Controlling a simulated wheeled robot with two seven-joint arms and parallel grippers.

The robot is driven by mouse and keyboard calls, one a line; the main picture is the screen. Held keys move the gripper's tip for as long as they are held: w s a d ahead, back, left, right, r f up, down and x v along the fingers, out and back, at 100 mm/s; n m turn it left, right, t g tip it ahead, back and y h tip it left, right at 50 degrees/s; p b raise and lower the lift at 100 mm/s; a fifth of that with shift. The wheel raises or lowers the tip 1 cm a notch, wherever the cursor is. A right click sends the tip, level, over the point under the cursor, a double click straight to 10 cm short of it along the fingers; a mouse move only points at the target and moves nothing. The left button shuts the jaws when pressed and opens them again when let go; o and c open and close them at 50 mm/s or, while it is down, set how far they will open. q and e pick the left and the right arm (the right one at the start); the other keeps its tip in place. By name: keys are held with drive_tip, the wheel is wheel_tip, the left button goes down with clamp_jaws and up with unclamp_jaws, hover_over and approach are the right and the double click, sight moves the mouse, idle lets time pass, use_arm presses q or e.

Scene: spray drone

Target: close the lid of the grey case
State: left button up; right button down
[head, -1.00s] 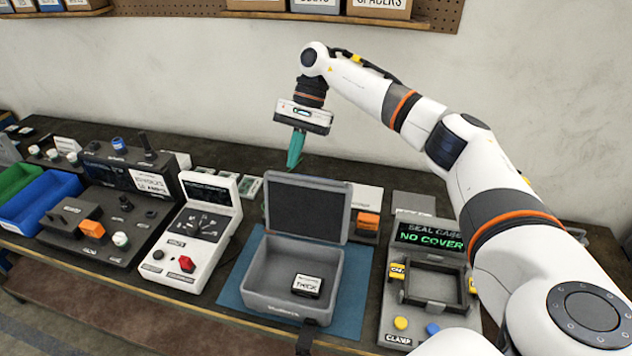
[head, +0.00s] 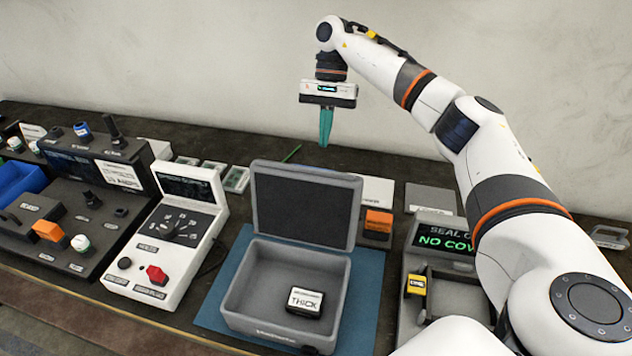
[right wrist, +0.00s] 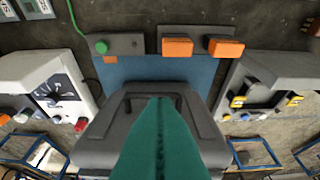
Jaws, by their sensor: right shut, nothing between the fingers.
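The grey case (head: 236,293) stands on a blue mat (head: 366,290) with its lid (head: 305,208) open and upright at the back. A block labelled THICK (head: 305,301) lies inside the case. My right gripper (head: 324,143) has green fingers pointing down, shut and empty, above and behind the lid and apart from it in the head view. In the right wrist view the shut fingers (right wrist: 160,110) cover the middle of the lid (right wrist: 110,125), whose outer face and handle show. My left gripper is not in view.
A white panel with a dial and red knob (head: 155,275) stands left of the case. A seal station (head: 436,285) reading partly NO COVER stands to the right. An orange block (head: 378,220) sits on a small stand behind the mat's right side.

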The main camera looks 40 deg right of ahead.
sight(317, 181)
drive_tip(key=s+a+f+p, duration=0.1)
drive_tip(key=f, duration=0.1)
drive_tip(key=s+a+f+p, duration=0.1)
drive_tip(key=s+a+f, duration=0.1)
drive_tip(key=s+a+f+p, duration=0.1)
drive_tip(key=s+a+f, duration=0.1)
drive_tip(key=shift+a+f, duration=0.2)
drive_tip(key=shift+s+a, duration=0.2)
drive_tip(key=shift+a, duration=0.15)
drive_tip(key=shift+d+f, duration=0.1)
